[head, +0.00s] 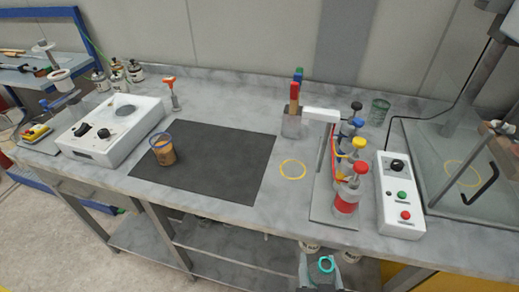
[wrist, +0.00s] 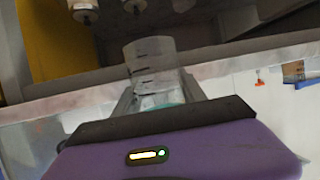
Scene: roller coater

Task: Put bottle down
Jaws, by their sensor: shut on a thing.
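My gripper (wrist: 160,92) is shut on a clear bottle (wrist: 150,56) with dark graduation marks. The bottle sits between the two fingers, with a teal part low down near the palm. In the head view my gripper (head: 322,273) is at the bottom edge, in front of the bench (head: 262,210), and a teal ring (head: 326,264) shows at it. Most of the bottle is hard to make out there. A yellow ring (head: 293,163) is marked on the bare bench top between the dark mat (head: 225,165) and the rack of pump bottles (head: 346,195).
A cup with brown contents (head: 163,150) stands on the mat. A white device (head: 110,130) is at left. A control box (head: 400,200) and a glass-sided stand (head: 470,150) are at right. A tool holder (head: 292,125) stands behind the ring. White containers (wrist: 84,10) sit below the bench.

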